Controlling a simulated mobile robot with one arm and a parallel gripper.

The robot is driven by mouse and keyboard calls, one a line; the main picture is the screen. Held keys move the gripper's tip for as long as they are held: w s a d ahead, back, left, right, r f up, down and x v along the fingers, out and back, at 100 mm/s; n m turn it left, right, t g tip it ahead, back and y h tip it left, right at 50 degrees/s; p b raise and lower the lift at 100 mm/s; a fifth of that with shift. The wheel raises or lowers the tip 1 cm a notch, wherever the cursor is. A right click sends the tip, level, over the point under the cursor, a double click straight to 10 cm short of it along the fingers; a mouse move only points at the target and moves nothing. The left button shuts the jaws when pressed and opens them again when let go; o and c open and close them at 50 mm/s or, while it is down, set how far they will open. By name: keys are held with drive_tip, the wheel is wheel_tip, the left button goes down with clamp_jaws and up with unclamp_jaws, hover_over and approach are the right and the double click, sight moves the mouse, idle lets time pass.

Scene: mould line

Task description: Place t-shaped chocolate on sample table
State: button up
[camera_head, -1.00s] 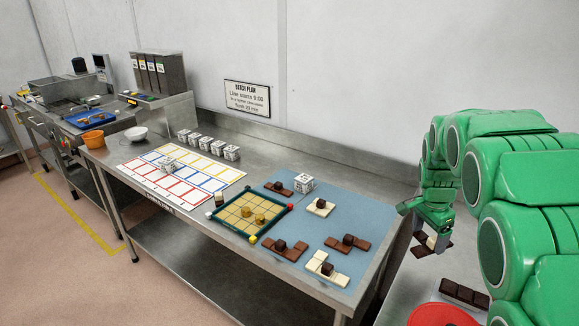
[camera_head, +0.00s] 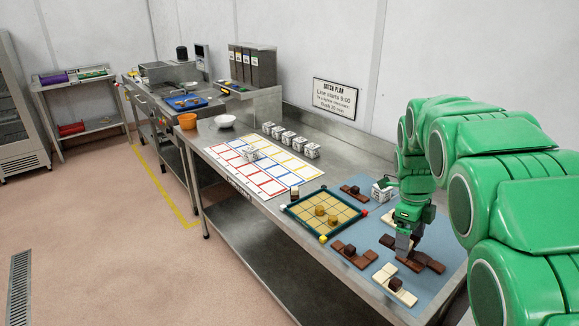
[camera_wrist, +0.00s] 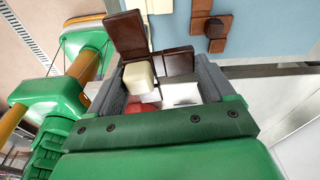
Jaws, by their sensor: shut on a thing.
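My gripper (camera_head: 404,242) is shut on the t-shaped chocolate (camera_wrist: 125,35), a dark brown piece with a cream-white cube on it, seen between the fingers in the wrist view. In the head view my gripper is above the right part of the blue mat (camera_head: 350,218) on the steel table. The held chocolate is partly hidden by the gripper there, and I cannot tell whether it touches the mat. A brown chocolate with a dark cube (camera_wrist: 215,28) lies on the mat near the gripper.
Several chocolates lie on the mat, among them a brown one (camera_head: 353,255) and a white one with a dark cube (camera_head: 395,283). A green-framed tray (camera_head: 325,213) and a white box (camera_head: 381,190) are near. A coloured grid sheet (camera_head: 262,170) lies farther left.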

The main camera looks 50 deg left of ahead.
drive_tip(key=shift+s+a+r+m, duration=0.15)
drive_tip(key=shift+s+a+m, duration=0.15)
drive_tip(key=shift+s+a, duration=0.3)
drive_tip(key=shift+s+a+r+m, duration=0.15)
drive_tip(key=shift+s+a+m, duration=0.15)
drive_tip(key=shift+s+a, duration=0.3)
drive_tip(key=shift+w+a+f, duration=1.45)
drive_tip(key=shift+w+f, duration=0.15)
drive_tip(key=shift+w, duration=0.15)
drive_tip(key=shift+w+a+f, duration=1.5)
drive_tip(key=shift+w+f, duration=0.05)
drive_tip(key=shift+w, duration=0.15)
drive_tip(key=shift+w+a+f, duration=1.45)
drive_tip(key=shift+w+f, duration=0.15)
drive_tip(key=shift+w, duration=0.15)
drive_tip(key=shift+w+f, duration=0.1)
drive_tip(key=shift+f, duration=0.1)
drive_tip(key=shift+a+f, duration=0.1)
drive_tip(key=shift+f, duration=1.5)
drive_tip(key=o, duration=0.9)
drive_tip(key=shift+f, duration=0.1)
drive_tip(key=shift+o, duration=0.2)
